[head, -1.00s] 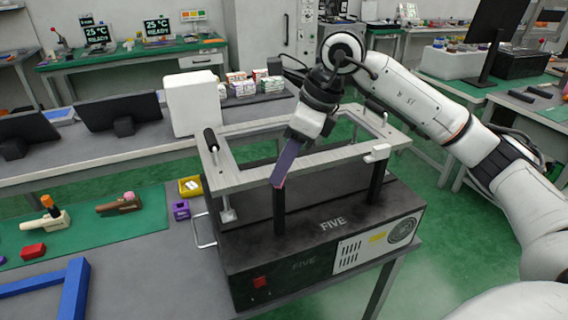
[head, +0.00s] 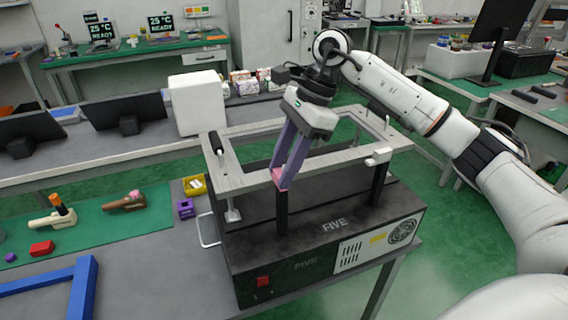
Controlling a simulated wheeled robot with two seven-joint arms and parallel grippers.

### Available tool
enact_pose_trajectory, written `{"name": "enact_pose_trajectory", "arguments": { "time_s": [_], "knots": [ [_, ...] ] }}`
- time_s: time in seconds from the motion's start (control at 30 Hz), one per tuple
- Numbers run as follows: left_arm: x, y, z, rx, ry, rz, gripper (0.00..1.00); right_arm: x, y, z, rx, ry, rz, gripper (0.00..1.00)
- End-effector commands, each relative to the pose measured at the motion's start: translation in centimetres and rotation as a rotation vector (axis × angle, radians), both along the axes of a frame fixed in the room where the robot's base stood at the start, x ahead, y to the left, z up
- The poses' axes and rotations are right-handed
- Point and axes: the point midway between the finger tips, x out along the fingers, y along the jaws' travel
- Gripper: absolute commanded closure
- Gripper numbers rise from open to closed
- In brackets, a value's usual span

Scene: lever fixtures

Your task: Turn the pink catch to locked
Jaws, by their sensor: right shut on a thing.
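The pink catch (head: 281,180) sits at the front rail of the grey frame (head: 240,181), above the black box marked FIVE. Only a small pink part shows between the fingertips. My right gripper (head: 282,177) comes down from above with its purple fingers closed on the pink catch. The fingers hide most of the catch, so its exact angle cannot be told. My left gripper is not in view.
The black box (head: 300,255) stands under the frame on posts. A black handle (head: 215,142) stands at the frame's left, and a white latch (head: 378,157) sits at its front right. A blue frame (head: 80,285) and a yellow bin (head: 194,186) lie left.

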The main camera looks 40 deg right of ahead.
Motion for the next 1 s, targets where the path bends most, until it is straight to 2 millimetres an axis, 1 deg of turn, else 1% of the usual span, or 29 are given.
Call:
{"name": "enact_pose_trajectory", "arguments": {
  "time_s": [0.47, 0.5, 0.6, 0.87, 1.0],
  "knots": [
    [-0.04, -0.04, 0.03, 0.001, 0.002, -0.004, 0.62, 0.08, -0.05, 0.15, -0.001, -0.004, 0.012, 0.90],
    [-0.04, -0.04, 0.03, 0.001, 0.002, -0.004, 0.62, 0.08, -0.05, 0.15, -0.001, -0.004, 0.013, 0.62],
    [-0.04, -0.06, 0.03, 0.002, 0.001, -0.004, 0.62, 0.07, -0.05, 0.12, -0.001, -0.004, 0.012, 0.48],
    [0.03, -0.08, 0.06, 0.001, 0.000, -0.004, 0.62, 0.04, -0.04, 0.07, 0.000, -0.001, 0.011, 0.48],
    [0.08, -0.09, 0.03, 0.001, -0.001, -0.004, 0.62, 0.05, -0.39, 0.97, 0.000, -0.004, 0.010, 0.48]
  ]
}}
